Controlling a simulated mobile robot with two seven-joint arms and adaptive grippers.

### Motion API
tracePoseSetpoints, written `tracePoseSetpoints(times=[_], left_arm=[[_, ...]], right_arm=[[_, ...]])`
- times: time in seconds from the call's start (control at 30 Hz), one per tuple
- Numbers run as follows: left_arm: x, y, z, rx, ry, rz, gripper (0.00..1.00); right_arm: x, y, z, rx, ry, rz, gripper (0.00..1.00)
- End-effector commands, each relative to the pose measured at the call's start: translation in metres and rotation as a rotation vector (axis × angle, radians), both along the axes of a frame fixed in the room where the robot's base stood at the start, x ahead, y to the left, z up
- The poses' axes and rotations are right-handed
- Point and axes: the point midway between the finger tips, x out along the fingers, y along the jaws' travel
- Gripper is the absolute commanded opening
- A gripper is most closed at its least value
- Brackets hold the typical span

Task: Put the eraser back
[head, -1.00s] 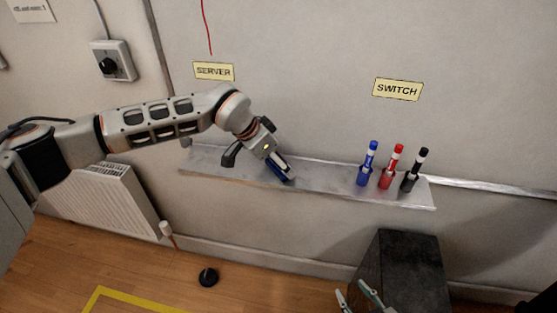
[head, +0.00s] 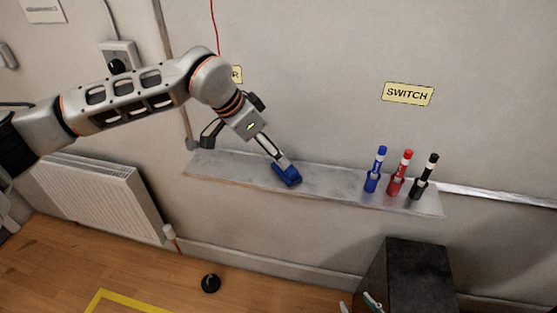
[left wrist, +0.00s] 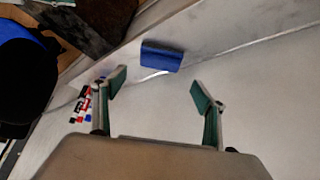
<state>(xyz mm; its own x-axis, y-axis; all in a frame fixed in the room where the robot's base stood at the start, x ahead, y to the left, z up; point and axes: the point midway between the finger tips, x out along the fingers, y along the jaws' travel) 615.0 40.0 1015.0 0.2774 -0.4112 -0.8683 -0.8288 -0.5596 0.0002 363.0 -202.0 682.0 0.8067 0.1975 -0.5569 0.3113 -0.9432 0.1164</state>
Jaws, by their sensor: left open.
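The blue eraser (head: 287,174) lies on the metal wall shelf (head: 330,186), left of its middle. The left wrist view also shows the eraser (left wrist: 162,57), lying on the shelf beyond my fingertips with a gap between. My left gripper (head: 244,153) is open and empty, just above and left of the eraser. In the left wrist view its two fingers (left wrist: 160,87) stand wide apart. In the head view one finger reaches close over the eraser's upper end. My right gripper (head: 358,305) shows only its fingertips at the bottom edge; they are apart with nothing visible between them.
Blue (head: 376,170), red (head: 399,174) and black (head: 424,177) markers stand upright at the shelf's right end. The shelf between eraser and markers is clear. A dark box (head: 415,275) stands below right. A white radiator (head: 95,195) is on the left wall.

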Motion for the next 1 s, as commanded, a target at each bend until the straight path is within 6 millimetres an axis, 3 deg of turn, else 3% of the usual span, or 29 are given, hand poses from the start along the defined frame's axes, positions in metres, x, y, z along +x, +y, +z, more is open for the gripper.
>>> tracePoseSetpoints(times=[0.2,0.47,0.57,0.77,0.9,1.0], left_arm=[[-0.006,0.01,0.02,0.0,-0.002,0.002,0.72],[-0.011,0.008,0.021,-0.007,0.005,-0.015,0.72],[-0.027,-0.012,0.01,-0.056,0.025,-0.1,0.72],[-0.102,-0.092,-0.007,-0.357,0.045,-0.44,0.72],[-0.144,-0.136,0.009,-0.654,-0.034,-0.596,0.72],[-0.16,-0.153,0.028,-0.861,-0.13,-0.626,0.72]], right_arm=[[0.0,0.0,-0.005,0.0,0.001,0.0,0.4],[0.0,0.0,-0.003,0.001,-0.002,0.0,0.4],[0.001,0.0,-0.003,0.001,-0.003,0.0,0.4],[0.001,0.0,-0.002,0.002,-0.005,-0.001,0.4],[0.001,0.0,-0.002,0.002,-0.005,-0.001,0.4],[0.001,0.0,-0.002,0.002,-0.004,-0.001,0.4]])
